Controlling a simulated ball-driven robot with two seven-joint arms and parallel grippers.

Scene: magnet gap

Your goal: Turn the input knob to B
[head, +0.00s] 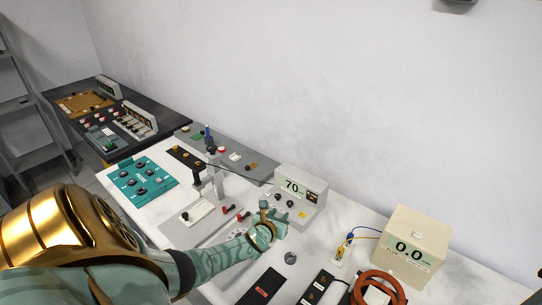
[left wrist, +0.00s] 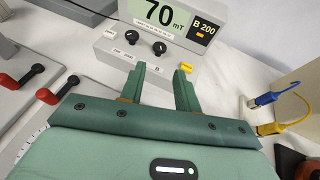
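The grey meter box (head: 301,198) stands on the white bench and its display reads 70. In the left wrist view the display (left wrist: 165,14) shows 70 mT, with B 200 beside it. Two black knobs, a left one (left wrist: 132,37) and a right one (left wrist: 159,48), sit on its sloping front. Small white labels lie around them, one reading B (left wrist: 157,69); I cannot tell which knob is the input knob or where it points. My left gripper (head: 279,222) is just in front of the box. Its fingers (left wrist: 160,80) are apart with nothing between them. My right gripper is out of view.
Red-handled levers (left wrist: 32,76) are left of the gripper. Blue and yellow plugs (head: 350,238) with cables stand to the right, before a cream box (head: 418,238) reading 0.0. A copper-coloured ring (head: 378,275) and dark boxes lie nearer the front edge.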

